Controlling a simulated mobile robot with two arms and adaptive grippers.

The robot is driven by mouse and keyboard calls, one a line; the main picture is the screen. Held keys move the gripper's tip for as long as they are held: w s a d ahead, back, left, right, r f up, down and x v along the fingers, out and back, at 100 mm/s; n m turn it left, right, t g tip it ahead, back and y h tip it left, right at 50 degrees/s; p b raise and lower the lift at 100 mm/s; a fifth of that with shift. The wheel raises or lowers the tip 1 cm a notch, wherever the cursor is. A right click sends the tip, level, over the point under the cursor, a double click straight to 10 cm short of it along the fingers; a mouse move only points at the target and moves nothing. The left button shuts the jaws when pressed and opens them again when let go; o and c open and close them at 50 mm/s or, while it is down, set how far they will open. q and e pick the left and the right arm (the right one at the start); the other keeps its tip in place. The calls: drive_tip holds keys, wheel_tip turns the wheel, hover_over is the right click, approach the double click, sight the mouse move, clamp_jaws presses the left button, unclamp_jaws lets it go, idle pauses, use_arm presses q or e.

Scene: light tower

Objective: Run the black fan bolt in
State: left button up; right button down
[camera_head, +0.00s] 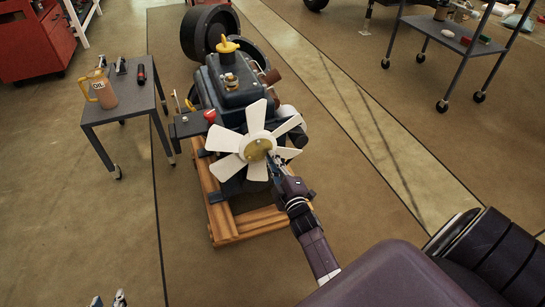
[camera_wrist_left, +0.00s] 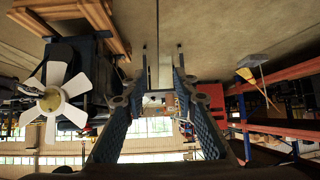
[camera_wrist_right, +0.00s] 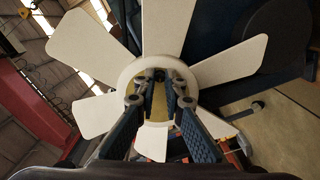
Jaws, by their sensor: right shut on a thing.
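The white fan (camera_head: 230,141) is mounted on the front of the dark engine (camera_head: 228,85), with a brass-coloured hub plate (camera_head: 257,148) at its centre. My right gripper (camera_head: 270,160) reaches the hub from the lower right. In the right wrist view its fingertips (camera_wrist_right: 157,90) are close together at the hub, shut on a small dark piece (camera_wrist_right: 157,74), the black fan bolt, mostly hidden by the fingers. How deep the bolt sits cannot be told. My left gripper (camera_head: 108,299) is low at the bottom left of the head view. In the left wrist view it is open and empty (camera_wrist_left: 160,98).
The engine rests on a wooden pallet frame (camera_head: 222,217). A small grey table (camera_head: 122,108) at left holds an orange jug (camera_head: 104,93) and tools. A red cabinet (camera_head: 35,45) and a wheeled cart (camera_head: 450,40) stand further back. Floor around the pallet is clear.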

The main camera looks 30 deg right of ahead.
drive_tip(key=m+p, duration=0.1)
drive_tip(key=m, duration=0.8)
drive_tip(key=m+p, duration=0.1)
drive_tip(key=m, duration=0.8)
drive_tip(key=m+p, duration=0.1)
drive_tip(key=m, duration=0.8)
drive_tip(key=shift+s+a+f, duration=0.1)
drive_tip(key=shift+s+f, duration=0.1)
drive_tip(key=shift+f, duration=0.15)
drive_tip(key=c, duration=2.6)
unclamp_jaws()
drive_tip(key=shift+r, duration=0.15)
drive_tip(key=o, duration=0.6)
drive_tip(key=shift+c, duration=0.2)
use_arm(q)
drive_tip(key=s+a+f+g, duration=0.2)
drive_tip(key=s+g, duration=0.1)
drive_tip(key=s, duration=0.3)
drive_tip(key=s+a+f+g+y, duration=0.1)
drive_tip(key=s+a+f+g, duration=0.1)
drive_tip(key=s, duration=0.5)
drive_tip(key=shift+s+f+g+y, duration=0.15)
drive_tip(key=shift+f+g+y, duration=0.15)
drive_tip(key=shift+f+g, duration=0.4)
use_arm(e)
drive_tip(key=shift+w+r, duration=0.1)
drive_tip(key=shift+r, duration=0.05)
